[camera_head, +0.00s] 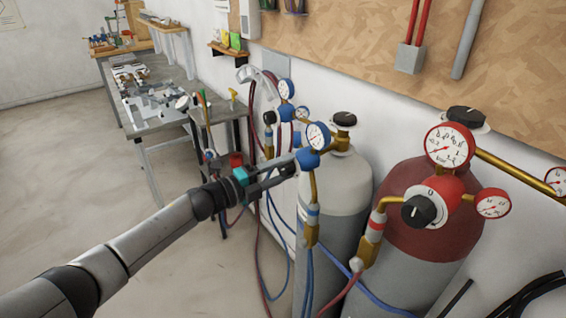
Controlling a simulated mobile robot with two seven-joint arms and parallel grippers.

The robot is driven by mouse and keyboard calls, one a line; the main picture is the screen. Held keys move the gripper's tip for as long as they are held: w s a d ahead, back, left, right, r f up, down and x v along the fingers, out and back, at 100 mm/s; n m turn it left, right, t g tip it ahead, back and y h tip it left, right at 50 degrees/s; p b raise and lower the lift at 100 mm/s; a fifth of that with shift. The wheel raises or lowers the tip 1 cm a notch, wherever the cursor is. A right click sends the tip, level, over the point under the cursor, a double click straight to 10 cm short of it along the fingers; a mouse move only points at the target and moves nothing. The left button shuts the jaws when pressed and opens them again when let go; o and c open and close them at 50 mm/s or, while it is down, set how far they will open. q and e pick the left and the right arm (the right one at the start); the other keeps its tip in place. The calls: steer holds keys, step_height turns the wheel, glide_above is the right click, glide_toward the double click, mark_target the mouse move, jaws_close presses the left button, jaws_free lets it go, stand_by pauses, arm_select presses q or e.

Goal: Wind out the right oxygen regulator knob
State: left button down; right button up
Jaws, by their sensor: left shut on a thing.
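My left gripper (290,168) reaches in from the left and is shut at the front of the nearer blue regulator (308,158), on the grey and white cylinder. The regulator's knob is hidden between the fingers. A blue-rimmed gauge (318,134) stands just above the fingertips, and a brass outlet with a blue-marked fitting (312,212) hangs below. A second blue-rimmed gauge (285,88) shows farther back on the left. My right gripper is not in view.
To the right, a dark red cylinder (408,190) bears a red regulator with a black knob (419,210) and red gauges (450,145). Red and blue hoses (270,250) hang below the gripper. A workbench (160,90) stands at the back left. The floor at left is clear.

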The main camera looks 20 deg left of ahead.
arm_select(q)
steer(key=n+p, duration=0.1)
steer(key=n, duration=0.2)
steer(key=shift+r+n+p, duration=0.1)
steer(key=shift+n+p, duration=1.1)
steer(key=shift+n, duration=1.1)
steer(key=shift+c, duration=1.4)
jaws_free()
steer(key=shift+s, duration=0.1)
steer(key=v, duration=1.5)
